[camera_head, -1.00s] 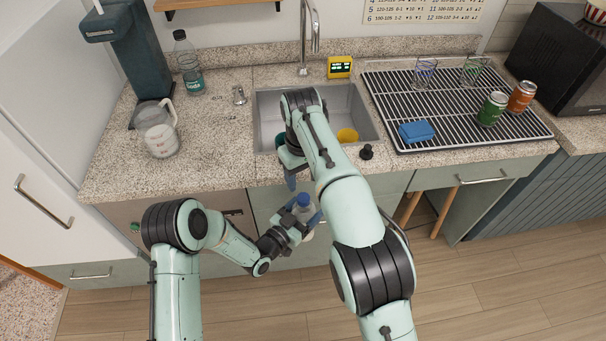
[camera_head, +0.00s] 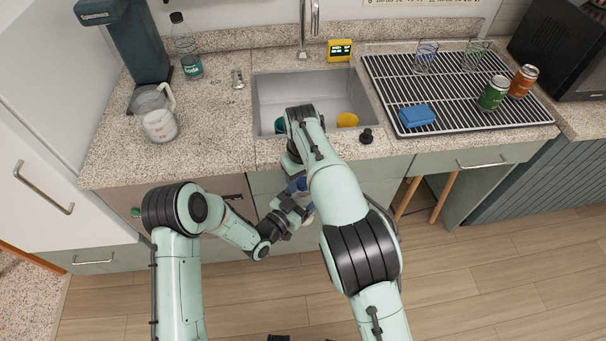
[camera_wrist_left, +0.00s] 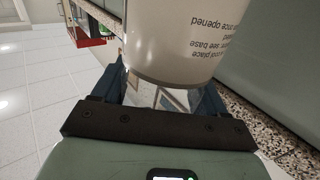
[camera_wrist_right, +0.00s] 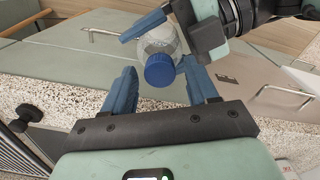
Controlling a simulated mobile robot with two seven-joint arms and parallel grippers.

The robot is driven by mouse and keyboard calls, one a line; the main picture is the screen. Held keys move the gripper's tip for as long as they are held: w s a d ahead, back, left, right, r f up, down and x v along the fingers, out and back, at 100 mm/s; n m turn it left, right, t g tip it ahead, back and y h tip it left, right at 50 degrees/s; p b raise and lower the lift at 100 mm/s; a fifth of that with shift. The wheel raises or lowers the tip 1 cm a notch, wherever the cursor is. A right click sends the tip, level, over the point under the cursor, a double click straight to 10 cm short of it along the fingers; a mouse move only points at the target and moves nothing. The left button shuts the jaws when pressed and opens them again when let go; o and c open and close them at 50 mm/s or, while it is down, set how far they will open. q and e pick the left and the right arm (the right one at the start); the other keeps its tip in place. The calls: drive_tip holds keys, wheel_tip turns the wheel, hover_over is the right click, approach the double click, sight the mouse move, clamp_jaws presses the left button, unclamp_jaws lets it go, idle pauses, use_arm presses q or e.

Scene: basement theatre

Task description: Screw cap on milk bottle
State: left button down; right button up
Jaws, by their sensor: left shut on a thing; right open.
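The milk bottle has a white label with dark print, seen close up in the left wrist view (camera_wrist_left: 175,40). My left gripper (camera_head: 292,208) is shut on the bottle and holds it in front of the counter. A blue cap (camera_wrist_right: 159,70) sits at the bottle's mouth in the right wrist view; I cannot tell how tightly. My right gripper (camera_wrist_right: 161,66) is open, with its blue fingers on either side of the cap and a gap showing. In the head view my right arm and gripper mostly hide the bottle and cap.
The granite counter (camera_head: 215,125) edge is close behind the grippers. The sink (camera_head: 300,88) holds a yellow item (camera_head: 347,119). A drying rack (camera_head: 455,115) holds two cans and a blue sponge (camera_head: 417,115).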

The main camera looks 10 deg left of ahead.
clamp_jaws()
drive_tip(key=m, duration=1.1)
drive_tip(key=shift+m, duration=0.3)
drive_tip(key=shift+o, duration=0.2)
unclamp_jaws()
